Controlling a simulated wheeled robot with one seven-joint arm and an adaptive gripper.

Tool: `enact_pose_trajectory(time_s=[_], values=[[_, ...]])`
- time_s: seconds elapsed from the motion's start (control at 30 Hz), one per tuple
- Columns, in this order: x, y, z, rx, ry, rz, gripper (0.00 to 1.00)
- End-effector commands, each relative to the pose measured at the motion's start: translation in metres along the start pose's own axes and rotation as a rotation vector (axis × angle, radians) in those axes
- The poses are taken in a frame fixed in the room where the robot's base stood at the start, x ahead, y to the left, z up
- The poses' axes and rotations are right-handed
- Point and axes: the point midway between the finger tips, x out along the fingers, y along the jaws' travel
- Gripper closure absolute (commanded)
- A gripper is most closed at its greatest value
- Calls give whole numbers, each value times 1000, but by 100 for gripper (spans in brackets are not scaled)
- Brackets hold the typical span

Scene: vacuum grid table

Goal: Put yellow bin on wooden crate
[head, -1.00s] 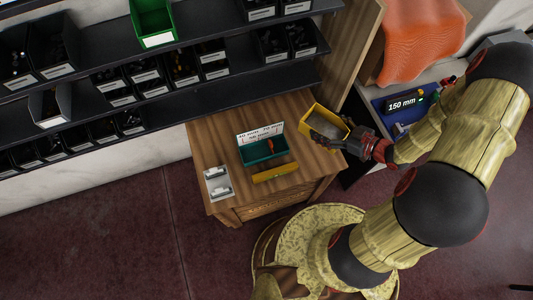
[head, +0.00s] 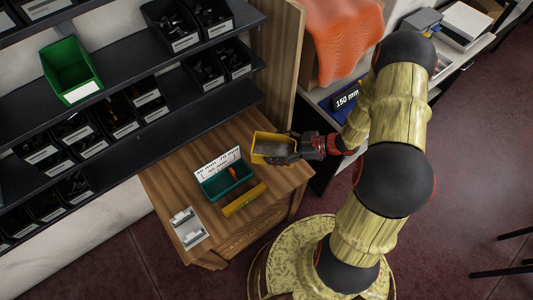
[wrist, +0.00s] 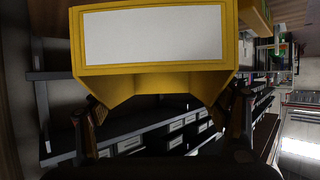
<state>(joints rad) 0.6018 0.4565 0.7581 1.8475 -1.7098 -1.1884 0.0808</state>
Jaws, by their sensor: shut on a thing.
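The yellow bin (head: 257,150) is held in my gripper (head: 294,148), which is shut on it from the right. The bin appears over the back right part of the wooden cabinet top (head: 185,160); whether it touches the top I cannot tell. In the wrist view the bin (wrist: 153,72) fills the upper middle, its white label facing the camera, with a finger at each side. A wooden box-like piece, possibly the wooden crate (head: 307,72), stands behind to the right, partly covered by an orange cloth (head: 345,35).
On the cabinet top are a teal case (head: 225,188) with an open lid, a yellow bar (head: 243,199) and a grey tray (head: 189,228). Dark shelves with bins, including a green bin (head: 70,70), stand left. A tall wooden panel (head: 277,60) rises behind the yellow bin.

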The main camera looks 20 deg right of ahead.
Motion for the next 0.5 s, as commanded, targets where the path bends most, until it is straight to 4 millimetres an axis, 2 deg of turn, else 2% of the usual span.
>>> enact_pose_trajectory(time_s=[0.03,0.2,0.5], values=[[11,3,13,3,0,-4,57],[32,18,29,4,0,-3,57],[47,29,39,4,0,-1,57]])
